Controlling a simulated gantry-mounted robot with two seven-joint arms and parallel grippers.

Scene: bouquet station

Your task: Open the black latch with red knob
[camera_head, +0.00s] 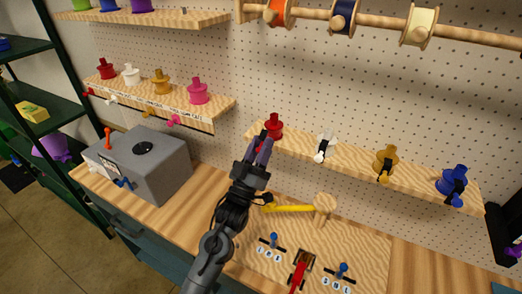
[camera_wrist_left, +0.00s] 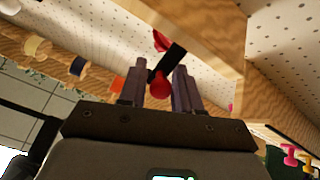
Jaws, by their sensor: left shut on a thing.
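The black latch (camera_wrist_left: 173,62) with the red knob (camera_wrist_left: 158,87) shows in the left wrist view, in front of a red spool-shaped piece (camera_wrist_left: 161,41). The red knob is between my left gripper's fingers (camera_wrist_left: 157,88), and the gripper is shut on it. In the head view my left gripper (camera_head: 262,148) reaches up to the left end of the right-hand shelf, just below the red piece (camera_head: 274,124). The gripper hides most of the latch there. My right gripper is not in view.
The shelf (camera_head: 340,166) also carries white (camera_head: 326,142), yellow (camera_head: 386,158) and blue (camera_head: 454,180) pieces with latches. A grey box (camera_head: 150,165) stands left.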

